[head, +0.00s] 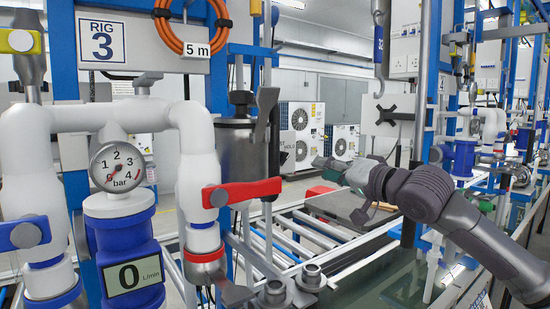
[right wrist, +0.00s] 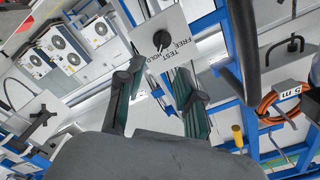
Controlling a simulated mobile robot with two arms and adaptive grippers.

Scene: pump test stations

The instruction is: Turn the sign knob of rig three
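The sign knob (right wrist: 161,40) of rig three is a small black knob on a white plate (right wrist: 173,22) lettered TEST, FREE and HOLD in the right wrist view. Which word it points to is too small to tell. My right gripper (right wrist: 157,76) is open and empty, with its two teal-padded fingers apart. The knob shows beyond the gap between the fingertips, not touched. In the head view my right gripper (head: 342,185) reaches in from the right, to the right of the rig three pipes. The RIG 3 label (head: 102,41) is at the upper left. My left gripper is not in view.
A red valve lever (head: 242,192), a pressure gauge (head: 117,167) and a dark tank (head: 238,148) stand left of my right gripper. An orange hose (right wrist: 285,101) hangs on the rig. A blue upright (right wrist: 243,45) runs beside the sign plate. Silver rails lie below.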

